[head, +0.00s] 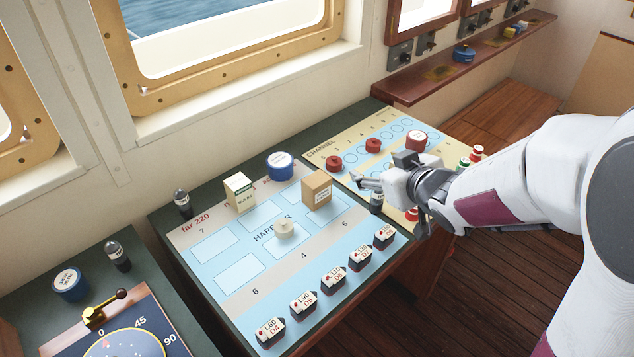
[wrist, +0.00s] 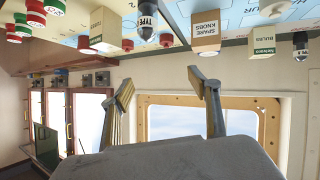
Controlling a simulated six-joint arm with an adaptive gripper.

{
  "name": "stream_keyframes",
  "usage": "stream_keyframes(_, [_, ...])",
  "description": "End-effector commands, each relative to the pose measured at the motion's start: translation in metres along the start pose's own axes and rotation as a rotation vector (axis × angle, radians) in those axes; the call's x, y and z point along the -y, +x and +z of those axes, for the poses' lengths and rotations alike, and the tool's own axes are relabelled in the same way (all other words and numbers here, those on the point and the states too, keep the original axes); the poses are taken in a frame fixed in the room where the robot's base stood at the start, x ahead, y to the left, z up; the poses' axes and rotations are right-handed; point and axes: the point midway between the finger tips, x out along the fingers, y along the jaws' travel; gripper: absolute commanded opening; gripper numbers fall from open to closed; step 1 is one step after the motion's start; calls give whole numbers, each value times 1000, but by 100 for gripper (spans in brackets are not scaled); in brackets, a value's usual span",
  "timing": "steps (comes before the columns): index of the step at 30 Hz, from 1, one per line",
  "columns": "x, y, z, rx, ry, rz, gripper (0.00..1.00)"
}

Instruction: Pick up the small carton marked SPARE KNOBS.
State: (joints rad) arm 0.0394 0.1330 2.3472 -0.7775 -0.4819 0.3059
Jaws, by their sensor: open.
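The small brown carton marked SPARE KNOBS (head: 317,189) stands upright on the light blue chart panel in the head view. The carton lies beyond the right-hand finger there.
A white and green BULBS carton (head: 239,191) and a blue tin (head: 280,166) stand left of the brown carton. A dark TYPE bottle (head: 376,203) is close by my gripper.

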Motion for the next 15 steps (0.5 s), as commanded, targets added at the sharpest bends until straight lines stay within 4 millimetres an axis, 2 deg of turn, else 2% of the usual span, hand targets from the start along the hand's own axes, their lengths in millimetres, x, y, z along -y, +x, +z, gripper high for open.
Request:
stream_keyframes(6, [36,32,6,-72,-3,-152,61])
stream_keyframes(15, [78,51,14,-149,21,-325,61])
